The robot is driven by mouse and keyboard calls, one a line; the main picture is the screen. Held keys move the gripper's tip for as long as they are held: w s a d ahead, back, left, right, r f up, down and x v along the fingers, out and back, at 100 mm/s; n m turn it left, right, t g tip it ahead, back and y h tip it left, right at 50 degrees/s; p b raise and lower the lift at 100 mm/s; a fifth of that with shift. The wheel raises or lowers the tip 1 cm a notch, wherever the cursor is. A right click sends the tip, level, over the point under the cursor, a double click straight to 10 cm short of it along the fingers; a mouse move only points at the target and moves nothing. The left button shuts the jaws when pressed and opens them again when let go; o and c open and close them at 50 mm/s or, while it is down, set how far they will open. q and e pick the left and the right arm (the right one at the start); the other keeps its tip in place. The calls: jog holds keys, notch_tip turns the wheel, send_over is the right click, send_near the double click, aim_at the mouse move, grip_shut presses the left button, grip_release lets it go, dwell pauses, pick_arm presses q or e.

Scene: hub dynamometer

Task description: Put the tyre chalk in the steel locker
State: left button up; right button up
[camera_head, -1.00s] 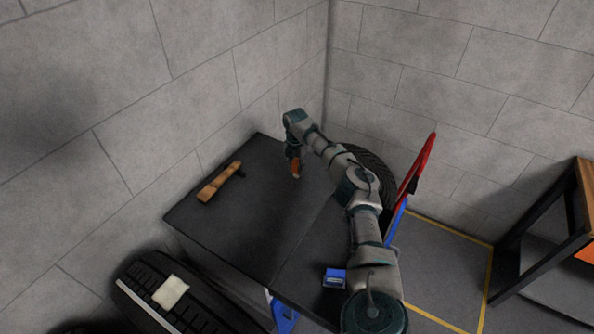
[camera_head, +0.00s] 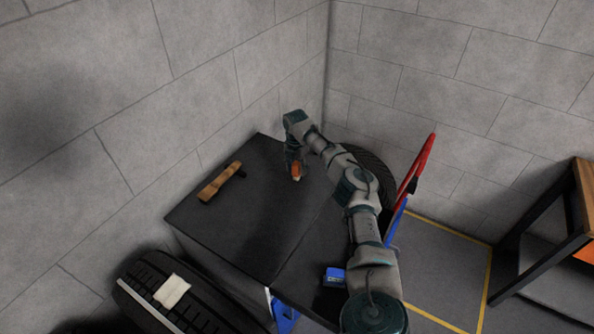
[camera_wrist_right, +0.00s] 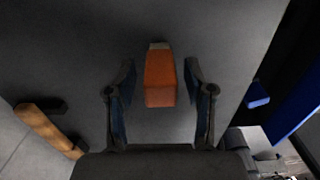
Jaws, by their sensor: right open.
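An orange block with a pale end, which looks like the tyre chalk (camera_head: 296,172), is on the black tabletop near its back edge. In the right wrist view the tyre chalk (camera_wrist_right: 160,80) lies between the two fingers, with a gap on each side. My right gripper (camera_head: 293,163) points down over it and is open; its fingers (camera_wrist_right: 160,72) straddle the chalk without closing on it. I cannot make out a steel locker for sure in either view. My left gripper does not show.
A wooden-handled brush (camera_head: 221,181) lies on the tabletop (camera_head: 250,225) to the left. A blue box (camera_head: 334,277) is near the front edge, beside my right arm. A tyre (camera_head: 185,300) with a pale cloth (camera_head: 171,291) is front left. A red bar (camera_head: 416,170) stands at right.

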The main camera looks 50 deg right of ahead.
notch_tip(320, 180, up, 10)
jog(key=shift+d+r+p, duration=0.1)
jog(key=shift+p, duration=0.2)
jog(key=shift+r, duration=0.35)
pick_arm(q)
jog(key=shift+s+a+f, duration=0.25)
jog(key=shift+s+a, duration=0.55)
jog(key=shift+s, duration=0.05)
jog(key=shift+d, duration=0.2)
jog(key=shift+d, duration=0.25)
